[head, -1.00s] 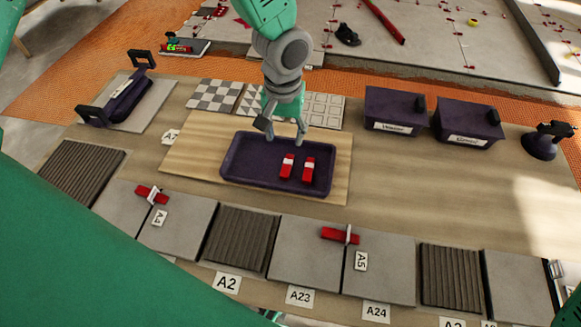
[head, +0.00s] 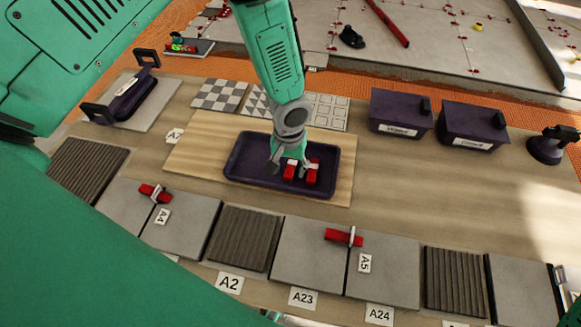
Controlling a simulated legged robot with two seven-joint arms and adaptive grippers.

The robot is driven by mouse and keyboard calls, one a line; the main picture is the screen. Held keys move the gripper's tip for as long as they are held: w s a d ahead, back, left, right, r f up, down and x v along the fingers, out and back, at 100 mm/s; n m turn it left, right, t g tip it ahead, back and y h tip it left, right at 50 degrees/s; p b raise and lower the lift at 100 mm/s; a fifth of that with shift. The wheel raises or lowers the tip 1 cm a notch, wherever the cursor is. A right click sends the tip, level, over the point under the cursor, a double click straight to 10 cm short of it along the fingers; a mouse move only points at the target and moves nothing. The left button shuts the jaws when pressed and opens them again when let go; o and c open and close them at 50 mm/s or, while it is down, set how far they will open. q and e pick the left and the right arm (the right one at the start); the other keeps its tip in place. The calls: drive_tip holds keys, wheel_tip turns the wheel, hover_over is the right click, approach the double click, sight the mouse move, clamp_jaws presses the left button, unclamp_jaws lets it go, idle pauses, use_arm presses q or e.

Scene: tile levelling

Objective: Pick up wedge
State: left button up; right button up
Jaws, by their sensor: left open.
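Two red wedges with white labels lie side by side in the dark purple tray (head: 255,180). The left wedge (head: 289,174) is partly covered by my gripper; the right wedge (head: 313,173) shows more clearly. My left gripper (head: 289,167) points down over the tray, open, with its fingers around the left wedge's upper end. One finger is left of that wedge and the other is between the two wedges. Whether a finger touches either wedge cannot be told.
The tray rests on a wooden board (head: 195,157). Red pieces with white clips sit across the tile joints at A4 (head: 155,193) and A5 (head: 343,237). Two purple bins (head: 400,113) (head: 470,126) stand right of the board. The table right of the tray is clear.

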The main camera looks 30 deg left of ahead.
sight(290, 169)
use_arm(q)
drive_tip(key=shift+d, duration=0.25)
drive_tip(key=c, duration=0.9)
drive_tip(key=shift+o, duration=0.2)
wheel_tip(290, 169, up, 10)
drive_tip(key=shift+a, duration=0.1)
